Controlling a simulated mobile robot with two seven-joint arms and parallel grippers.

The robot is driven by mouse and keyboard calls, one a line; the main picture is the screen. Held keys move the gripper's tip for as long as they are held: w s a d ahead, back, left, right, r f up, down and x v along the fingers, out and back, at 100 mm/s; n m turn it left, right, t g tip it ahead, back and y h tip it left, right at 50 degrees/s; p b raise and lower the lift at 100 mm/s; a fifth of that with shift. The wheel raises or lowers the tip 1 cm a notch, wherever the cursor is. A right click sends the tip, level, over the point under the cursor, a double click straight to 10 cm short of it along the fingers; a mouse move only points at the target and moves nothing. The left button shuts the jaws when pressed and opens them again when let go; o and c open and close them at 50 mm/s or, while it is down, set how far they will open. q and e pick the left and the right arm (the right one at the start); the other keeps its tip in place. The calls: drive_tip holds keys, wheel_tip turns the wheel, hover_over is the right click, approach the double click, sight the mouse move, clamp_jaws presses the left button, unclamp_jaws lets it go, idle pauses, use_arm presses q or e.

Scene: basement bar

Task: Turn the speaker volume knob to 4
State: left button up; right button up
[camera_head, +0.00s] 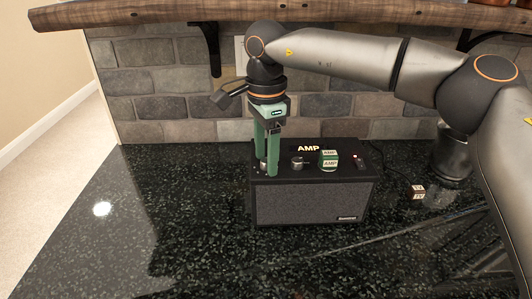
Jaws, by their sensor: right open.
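The speaker (312,198) is a black amp with a grey grille front and a lit "AMP" label, standing on the dark counter. A round metallic knob (297,163) sits on its top near the middle. Another small knob (263,165) shows partly at the top left, behind and between my right gripper's fingers. My right gripper (267,170) points down with its green fingers apart, one on each side of that left knob. I cannot tell whether the fingers touch it. The numbers on the knobs are too small to read. My left gripper is out of view.
A small brown cube (417,192) lies on the counter to the right. The stone wall and a wooden shelf (240,14) are behind. The counter (110,215) is clear at left.

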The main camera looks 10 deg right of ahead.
drive_tip(key=shift+c, duration=0.3)
clamp_jaws()
drive_tip(key=shift+m, duration=0.3)
drive_tip(key=m, duration=0.3)
drive_tip(key=shift+m+p, duration=0.3)
drive_tip(key=shift+p, duration=0.1)
drive_tip(key=m, duration=0.4)
drive_tip(key=shift+m, duration=0.3)
drive_tip(key=m, duration=0.4)
drive_tip(key=shift+m, duration=2.5)
